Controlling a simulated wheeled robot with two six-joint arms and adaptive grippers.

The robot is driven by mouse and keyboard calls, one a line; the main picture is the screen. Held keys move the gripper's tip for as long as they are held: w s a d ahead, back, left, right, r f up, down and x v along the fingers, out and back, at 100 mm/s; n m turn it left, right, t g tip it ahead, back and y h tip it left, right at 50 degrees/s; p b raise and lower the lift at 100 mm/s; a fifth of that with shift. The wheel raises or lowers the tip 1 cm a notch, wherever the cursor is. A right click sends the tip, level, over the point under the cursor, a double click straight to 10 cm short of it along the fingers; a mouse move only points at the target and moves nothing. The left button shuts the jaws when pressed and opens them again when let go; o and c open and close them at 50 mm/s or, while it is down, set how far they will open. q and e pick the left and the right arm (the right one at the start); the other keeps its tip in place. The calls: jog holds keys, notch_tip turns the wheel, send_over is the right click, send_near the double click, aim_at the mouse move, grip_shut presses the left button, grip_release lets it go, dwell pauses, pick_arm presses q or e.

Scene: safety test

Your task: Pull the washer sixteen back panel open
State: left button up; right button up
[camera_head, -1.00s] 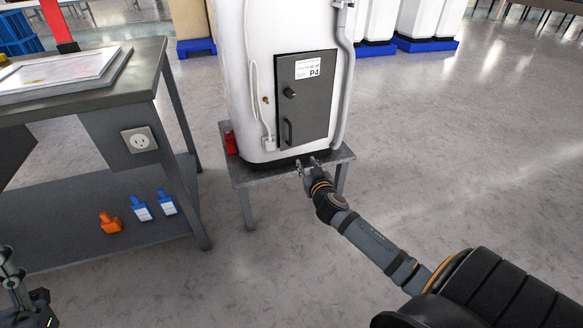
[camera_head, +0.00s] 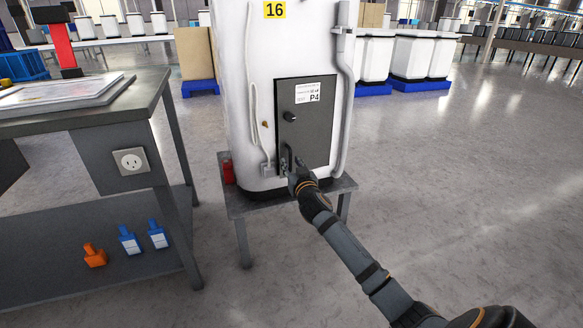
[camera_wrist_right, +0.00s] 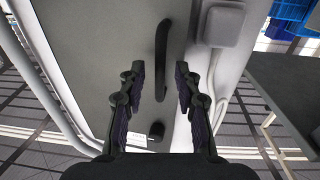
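The washer (camera_head: 300,50) is a white body with a yellow "16" label, standing on a low grey table. Its back panel (camera_head: 318,130) is dark grey, shut, with a "P4" label and a round knob (camera_head: 289,116). The panel's handle (camera_head: 289,155) is a dark vertical bar low on its left side. My right gripper (camera_head: 292,167) is at the handle's lower end. In the right wrist view the handle (camera_wrist_right: 161,60) lies between the open fingers (camera_wrist_right: 160,85), with gaps on both sides. My left gripper is not in view.
A red object (camera_head: 228,170) sits beside the washer. A pipe (camera_head: 346,90) runs down the right of the panel. The floor at right is clear.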

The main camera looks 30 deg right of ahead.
jog(key=shift+w+d, duration=0.1)
jog(key=shift+w, duration=0.2)
grip_shut()
